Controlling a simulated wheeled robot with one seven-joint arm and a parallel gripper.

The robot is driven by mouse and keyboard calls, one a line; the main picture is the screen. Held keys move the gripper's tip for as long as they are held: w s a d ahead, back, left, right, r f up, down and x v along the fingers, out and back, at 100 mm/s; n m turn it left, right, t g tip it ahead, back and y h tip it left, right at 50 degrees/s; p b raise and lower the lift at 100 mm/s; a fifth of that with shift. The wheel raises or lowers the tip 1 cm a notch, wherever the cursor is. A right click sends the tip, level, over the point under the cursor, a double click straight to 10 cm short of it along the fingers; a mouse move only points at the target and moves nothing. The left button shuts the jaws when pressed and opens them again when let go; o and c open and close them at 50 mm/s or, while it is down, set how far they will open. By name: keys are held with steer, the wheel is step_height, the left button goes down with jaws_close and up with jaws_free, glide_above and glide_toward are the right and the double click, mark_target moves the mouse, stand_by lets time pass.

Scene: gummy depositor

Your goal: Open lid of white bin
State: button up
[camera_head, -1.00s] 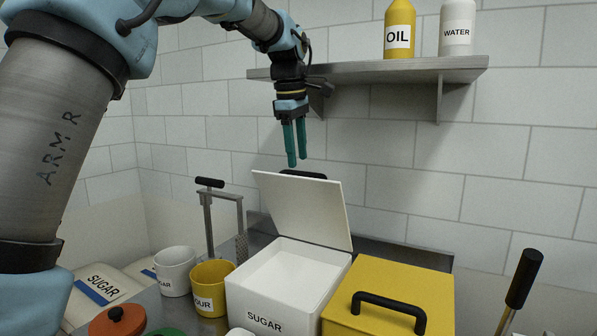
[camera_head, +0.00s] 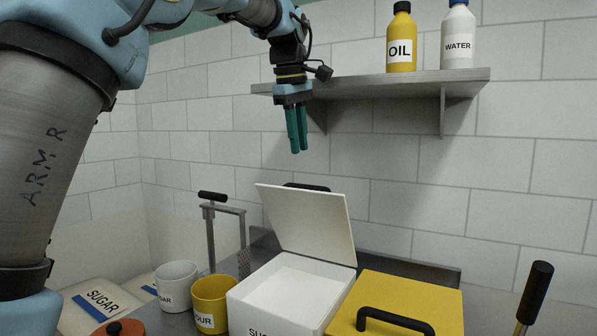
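The white bin (camera_head: 248,305), labelled with the start of a word, stands on the counter at the lower middle. Its white lid (camera_head: 310,225) is raised and leans back, with the black handle (camera_head: 307,187) showing behind its top edge. The inside of the bin shows as plain white. My gripper (camera_head: 299,150) hangs above the lid, pointing down, apart from it. Its two green fingers are close together with nothing seen between them; whether they fully meet is unclear.
A yellow bin (camera_head: 420,295) with a black handle is closed at right. A white mug (camera_head: 176,285) and a yellow mug (camera_head: 210,300) stand at left, before a metal press (camera_head: 212,225). A wall shelf (camera_head: 380,84) with oil (camera_head: 401,40) and water (camera_head: 458,38) bottles is beside my gripper.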

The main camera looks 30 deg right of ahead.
mark_target(299, 196)
steer(key=m, duration=0.1)
steer(key=m+b, duration=0.1)
steer(key=m, duration=0.1)
steer(key=s+m, duration=0.1)
steer(key=m, duration=0.1)
steer(key=shift+a+f+t+h, duration=0.2)
steer(key=shift+a+t+h, duration=0.1)
steer(key=shift+a+h, duration=0.1)
jaws_close()
steer(key=m, duration=0.2)
steer(key=m+b, duration=0.1)
steer(key=m, duration=0.2)
steer(key=s+a+m+h+b, duration=0.1)
steer(key=m, duration=0.1)
steer(key=shift+s+f+m+t, duration=0.1)
steer(key=shift+f+m+t, duration=0.05)
steer(key=shift+m+t, duration=0.2)
steer(key=s+a+f+m+t+h+b, duration=0.1)
steer(key=a+m+h+b, duration=0.15)
steer(key=m, duration=0.75)
steer(key=s+a+f+m+t+h+b, duration=0.1)
steer(key=s+a+m+b, duration=0.15)
steer(key=m, duration=0.75)
steer(key=x, duration=0.3)
steer(key=p+x, duration=0.1)
steer(key=x, duration=0.2)
steer(key=p+x, duration=0.1)
steer(key=x, duration=0.3)
steer(key=shift+w+r, duration=0.15)
steer(key=shift+w, duration=0.25)
